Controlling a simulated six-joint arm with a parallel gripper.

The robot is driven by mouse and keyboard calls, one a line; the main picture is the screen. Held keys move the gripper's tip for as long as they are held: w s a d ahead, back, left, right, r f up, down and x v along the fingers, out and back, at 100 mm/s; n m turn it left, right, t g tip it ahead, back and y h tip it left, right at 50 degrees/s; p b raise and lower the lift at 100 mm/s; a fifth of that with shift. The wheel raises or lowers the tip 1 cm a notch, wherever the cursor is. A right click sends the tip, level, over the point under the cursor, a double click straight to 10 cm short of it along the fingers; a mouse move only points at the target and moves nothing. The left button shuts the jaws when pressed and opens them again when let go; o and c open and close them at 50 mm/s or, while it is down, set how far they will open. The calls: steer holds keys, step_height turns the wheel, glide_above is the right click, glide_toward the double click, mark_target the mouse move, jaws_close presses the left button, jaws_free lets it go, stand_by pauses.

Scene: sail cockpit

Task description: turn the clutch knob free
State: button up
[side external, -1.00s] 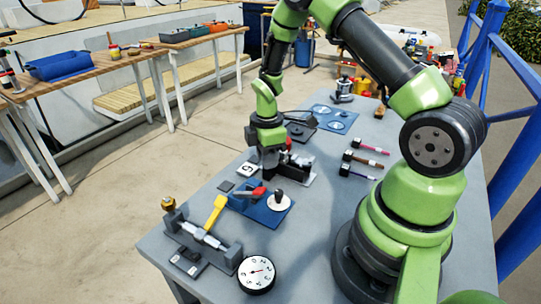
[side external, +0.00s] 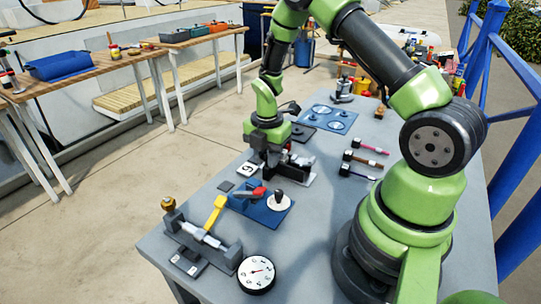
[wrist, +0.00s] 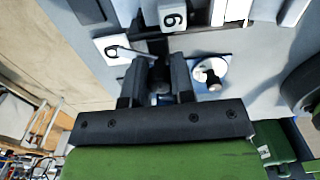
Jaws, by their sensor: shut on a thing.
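The side view hides the knob behind the gripper.
A blue plate (side external: 249,208) with a red-handled lever and a dark-knobbed white disc (side external: 278,202) lies in front. A yellow-handled fixture (side external: 203,236) and a dial (side external: 257,275) stand nearer. Several hand tools (side external: 362,163) lie right. A tile marked 6 (wrist: 172,18) is close by.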

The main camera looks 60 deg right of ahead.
steer(key=shift+n, duration=0.4)
steer(key=n, duration=0.4)
steer(key=o, duration=0.5)
steer(key=shift+r, duration=0.1)
steer(key=shift+r, duration=3.4)
